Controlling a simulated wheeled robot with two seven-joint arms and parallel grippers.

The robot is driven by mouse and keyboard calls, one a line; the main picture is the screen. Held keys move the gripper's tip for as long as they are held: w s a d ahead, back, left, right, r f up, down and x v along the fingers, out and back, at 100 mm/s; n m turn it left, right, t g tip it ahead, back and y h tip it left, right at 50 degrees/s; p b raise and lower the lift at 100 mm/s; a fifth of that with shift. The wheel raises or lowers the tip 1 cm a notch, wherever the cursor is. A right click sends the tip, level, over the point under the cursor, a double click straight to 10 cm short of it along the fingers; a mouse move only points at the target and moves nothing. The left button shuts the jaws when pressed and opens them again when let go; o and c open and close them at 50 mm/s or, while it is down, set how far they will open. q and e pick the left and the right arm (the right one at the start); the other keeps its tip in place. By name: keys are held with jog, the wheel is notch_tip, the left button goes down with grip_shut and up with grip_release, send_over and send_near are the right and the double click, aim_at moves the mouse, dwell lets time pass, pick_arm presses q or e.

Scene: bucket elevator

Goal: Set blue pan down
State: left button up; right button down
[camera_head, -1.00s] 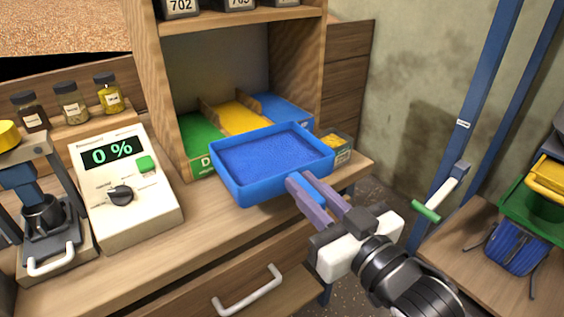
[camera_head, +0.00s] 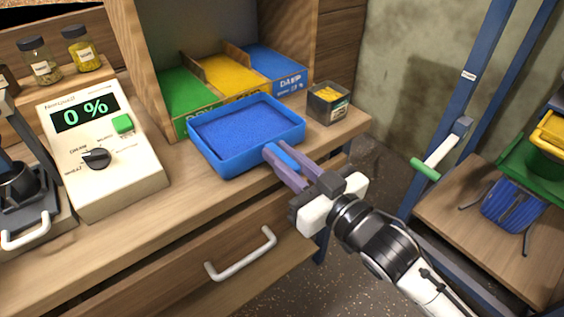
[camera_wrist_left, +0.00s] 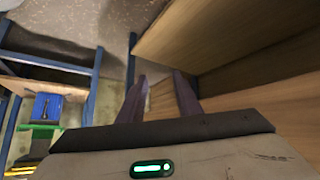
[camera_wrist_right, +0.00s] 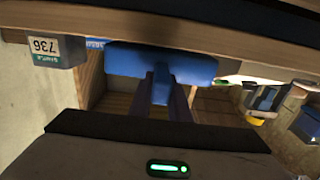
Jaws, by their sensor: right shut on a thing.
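The blue pan (camera_head: 204,165) is a shallow rectangular tray holding blue granular material. It is over the wooden bench top in the head view, in front of the green, yellow and blue compartments; whether it touches the wood is hard to tell. The right wrist view shows the handle (camera_wrist_right: 160,88) between the fingers and the pan's side (camera_wrist_right: 185,62) beyond. My left gripper (camera_wrist_left: 160,95) shows only in the left wrist view; its fingers are apart with nothing between them.
A white meter (camera_head: 105,150) reading 0 % stands left of the pan. A small labelled box (camera_head: 329,103) stands right of it near the bench edge. A drawer with a white handle (camera_head: 240,254) is below. Bare bench top (camera_head: 185,205) shows in front of the pan.

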jog(key=shift+f, duration=0.1)
dwell(0.3)
jog(key=shift+f, duration=0.2)
jog(key=c, duration=1.6)
grip_release()
jog(key=shift+f, duration=0.2)
jog(key=shift+c, duration=0.2)
